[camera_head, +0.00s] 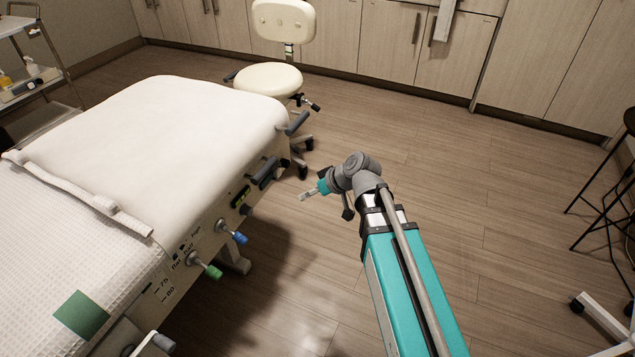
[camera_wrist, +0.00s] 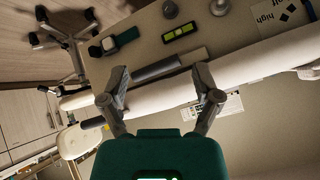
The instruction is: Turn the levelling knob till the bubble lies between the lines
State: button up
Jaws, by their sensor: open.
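A green spirit level vial (camera_wrist: 181,33) with dark lines is on the bed's side panel in the wrist view. It is small in the head view (camera_head: 241,197); I cannot tell where its bubble lies. Round grey knobs (camera_wrist: 219,7) stand at the top of the wrist view, and a dark knob with a teal part (camera_wrist: 122,38) is left of the vial. I cannot tell for certain which is the levelling knob. My gripper (camera_wrist: 160,80) is open, its fingers apart in front of the panel. In the head view my gripper (camera_head: 308,193) is right of the bed, apart from the vial.
The bed (camera_head: 190,125) fills the left of the head view. Blue (camera_head: 233,233) and green (camera_head: 206,267) handled levers stick out from its side. A grey bar handle (camera_wrist: 150,73) lies between my fingers in the picture.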

jog(key=shift+s+d+r+m+h+p, duration=0.15)
jog(key=shift+d+r+p, duration=0.25)
jog(key=shift+r+p, duration=0.1)
jog(key=shift+s+d+r+m+h+p, duration=0.1)
jog(key=shift+d+r+m+h+p, duration=0.05)
jog(key=shift+d+r+p, duration=0.25)
dwell(0.3)
jog(key=s+d+f+m+g+h, duration=0.2)
jog(key=s+d+m+h, duration=0.2)
jog(key=d, duration=0.6)
jog(key=s+d+f+m+g+h, duration=0.15)
jog(key=s+d+m+h, duration=0.3)
jog(key=d, duration=0.55)
notch_tip(320, 180, up, 30)
jog(key=p, duration=3.1)
jog(key=shift+r+y, duration=0.15)
jog(key=shift+y, duration=0.2)
